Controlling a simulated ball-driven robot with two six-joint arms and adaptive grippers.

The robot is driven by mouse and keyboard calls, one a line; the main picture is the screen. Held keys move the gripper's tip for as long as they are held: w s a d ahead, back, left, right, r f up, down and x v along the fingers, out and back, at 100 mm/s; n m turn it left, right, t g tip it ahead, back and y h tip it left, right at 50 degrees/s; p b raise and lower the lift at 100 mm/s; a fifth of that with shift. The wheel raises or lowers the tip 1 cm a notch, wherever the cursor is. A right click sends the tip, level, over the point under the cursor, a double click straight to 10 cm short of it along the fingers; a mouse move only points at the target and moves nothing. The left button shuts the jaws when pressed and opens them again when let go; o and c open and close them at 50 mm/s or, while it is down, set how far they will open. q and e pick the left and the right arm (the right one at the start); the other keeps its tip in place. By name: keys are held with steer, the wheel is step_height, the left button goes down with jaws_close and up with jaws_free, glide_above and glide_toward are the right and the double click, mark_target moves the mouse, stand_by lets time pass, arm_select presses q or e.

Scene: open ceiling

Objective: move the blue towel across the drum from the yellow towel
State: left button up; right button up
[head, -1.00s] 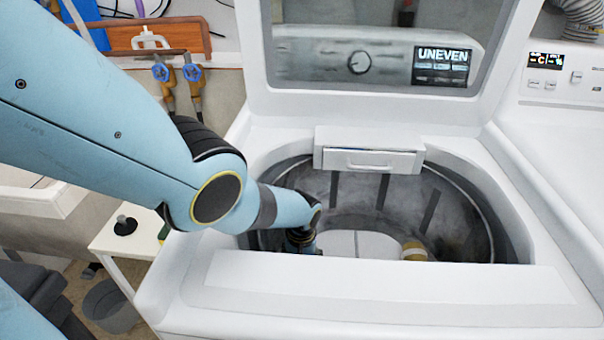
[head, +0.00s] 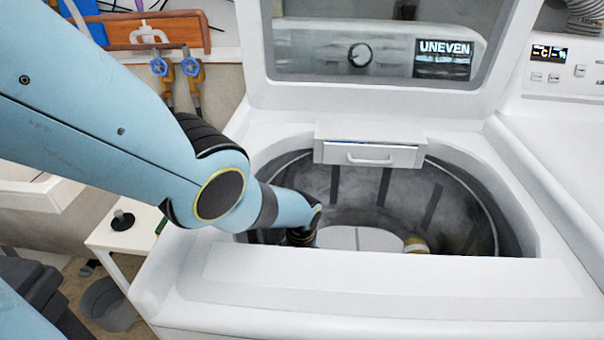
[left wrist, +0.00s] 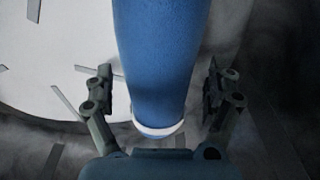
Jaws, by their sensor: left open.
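The blue towel (left wrist: 158,60) is a long rolled shape with a white band at its near end. In the left wrist view it lies between the two fingers of my left gripper (left wrist: 160,90), which is open with a gap on each side. In the head view my left arm reaches into the drum (head: 440,205), and its gripper and the blue towel are hidden behind the washer's front rim. The yellow towel (head: 416,245) shows partly at the drum's bottom right. My right gripper is not in view.
The washer's lid (head: 380,98) stands open, with UNEVEN on a display seen through it. A white dispenser drawer (head: 369,153) juts over the drum's back edge. The front rim (head: 390,280) borders the opening. A small white table (head: 125,232) stands at left.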

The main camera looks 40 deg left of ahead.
arm_select(q)
steer(key=r+p, duration=0.3)
steer(key=r, duration=0.1)
steer(key=s+r+p, duration=0.1)
steer(key=r+p, duration=0.3)
steer(key=d+r+p, duration=0.1)
steer(key=r+p, duration=0.3)
steer(key=shift+s+d, duration=0.1)
steer(key=shift+s, duration=0.1)
